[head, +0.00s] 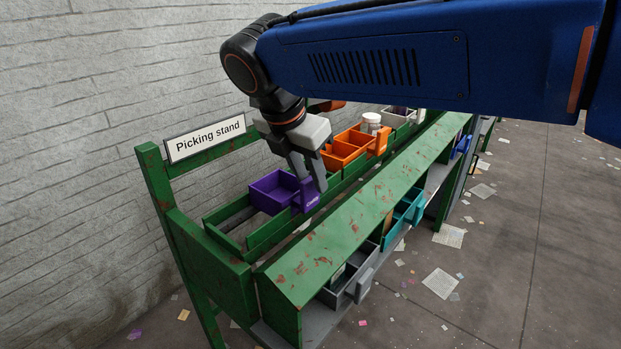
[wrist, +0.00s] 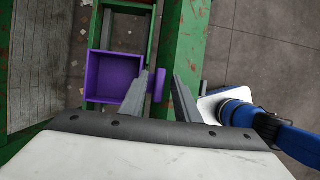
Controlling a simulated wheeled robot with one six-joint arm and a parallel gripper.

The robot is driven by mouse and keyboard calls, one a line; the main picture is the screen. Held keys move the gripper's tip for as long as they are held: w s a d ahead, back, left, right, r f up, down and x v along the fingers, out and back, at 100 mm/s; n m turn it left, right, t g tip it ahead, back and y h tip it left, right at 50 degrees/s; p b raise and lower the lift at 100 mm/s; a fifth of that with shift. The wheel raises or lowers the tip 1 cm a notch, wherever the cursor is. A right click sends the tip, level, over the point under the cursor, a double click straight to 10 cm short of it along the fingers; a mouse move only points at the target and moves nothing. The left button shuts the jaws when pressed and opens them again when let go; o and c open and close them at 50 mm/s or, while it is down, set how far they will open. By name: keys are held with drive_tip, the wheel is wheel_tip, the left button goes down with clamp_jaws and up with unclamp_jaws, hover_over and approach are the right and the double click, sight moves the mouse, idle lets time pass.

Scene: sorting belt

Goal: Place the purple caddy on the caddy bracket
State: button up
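The purple caddy (head: 268,192) is an open, empty box with a handle on its right side. It sits upright at the green rails of the picking stand (head: 164,241), in the upper row. It also shows in the wrist view (wrist: 113,79), left of my fingers. My gripper (head: 309,188) points down over the handle. In the wrist view my gripper (wrist: 162,75) has its fingers apart, with the purple handle (wrist: 158,86) between them and a gap on the right. No part is clearly identifiable as the caddy bracket.
An orange caddy (head: 342,154) and a white jar (head: 371,122) are farther along the row. Grey (head: 338,297) and teal (head: 397,220) caddies sit on the lower shelf. A green sloped board (head: 345,222) runs beside the row. Rails nearer the sign (head: 205,139) are empty.

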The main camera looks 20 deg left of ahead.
drive_tip(key=v, duration=1.1)
drive_tip(key=shift+r, duration=0.2)
drive_tip(key=shift+s, duration=0.15)
drive_tip(key=w+d+f+m, duration=0.1)
drive_tip(key=d+f+m, duration=0.25)
drive_tip(key=d, duration=0.55)
drive_tip(key=w+d+f+m+y, duration=0.1)
drive_tip(key=w+d+f+m, duration=0.1)
drive_tip(key=d+m, duration=0.5)
drive_tip(key=w+d+f+m, duration=0.1)
drive_tip(key=d+f+m, duration=0.15)
drive_tip(key=d, duration=0.85)
drive_tip(key=s+d+f+m, duration=0.6)
drive_tip(key=d+f+m, duration=0.2)
drive_tip(key=d+m, duration=0.1)
drive_tip(key=s+d+f+m, duration=0.6)
drive_tip(key=d+f+m, duration=0.3)
drive_tip(key=d, duration=0.1)
drive_tip(key=shift+s+d+f+t+y, duration=0.25)
drive_tip(key=shift+s+d+t+y, duration=0.05)
drive_tip(key=shift+d+t+y, duration=0.1)
